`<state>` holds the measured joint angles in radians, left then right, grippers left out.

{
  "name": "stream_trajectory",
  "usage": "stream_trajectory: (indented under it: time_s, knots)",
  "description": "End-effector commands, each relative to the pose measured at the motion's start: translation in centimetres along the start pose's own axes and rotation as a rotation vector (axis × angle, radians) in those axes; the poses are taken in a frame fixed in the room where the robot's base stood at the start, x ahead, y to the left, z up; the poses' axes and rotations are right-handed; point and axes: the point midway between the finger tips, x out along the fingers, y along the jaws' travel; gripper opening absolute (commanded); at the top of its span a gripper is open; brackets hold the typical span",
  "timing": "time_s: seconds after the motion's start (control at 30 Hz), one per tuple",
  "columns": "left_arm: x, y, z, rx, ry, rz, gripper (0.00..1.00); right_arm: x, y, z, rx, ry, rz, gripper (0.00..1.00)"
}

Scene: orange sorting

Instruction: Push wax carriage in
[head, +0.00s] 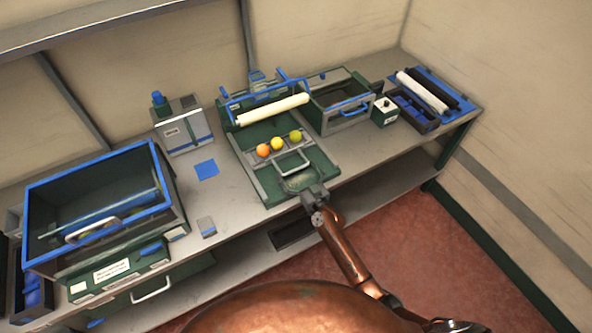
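The wax carriage (277,154) is a grey sliding tray with a pale handle (292,165) at its front. It sits on the green bed of the machine (266,131), in front of the white roller (272,110). An orange fruit (263,150), a yellow-orange one (278,144) and a yellow-green one (295,136) rest in a row on it. My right gripper (304,190) is at the front edge of the bed, just in front of the handle and seemingly apart from it. Its fingers are too small to read. My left gripper is out of view.
A large blue-rimmed bin (152,216) stands at the left. A grey box (184,128) is behind. A drawer unit (345,104), a small white-topped box (384,109) and a blue tray of rollers (440,86) stand at right.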

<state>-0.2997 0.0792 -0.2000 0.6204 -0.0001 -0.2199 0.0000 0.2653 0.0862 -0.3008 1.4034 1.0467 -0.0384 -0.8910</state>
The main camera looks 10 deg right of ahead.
Motion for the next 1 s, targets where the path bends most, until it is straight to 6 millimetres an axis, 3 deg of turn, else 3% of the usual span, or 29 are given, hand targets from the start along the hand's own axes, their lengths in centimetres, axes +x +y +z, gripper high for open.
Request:
stream_trajectory:
  time_s: [0.7, 1.0]
  knots:
    - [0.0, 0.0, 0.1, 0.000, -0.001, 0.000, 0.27, 0.0, 0.1, 0.0, -0.001, 0.000, 0.001, 0.52]
    - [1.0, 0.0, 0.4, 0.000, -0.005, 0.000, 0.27, 2.4, 0.1, 0.1, -0.002, 0.002, 0.002, 0.52]
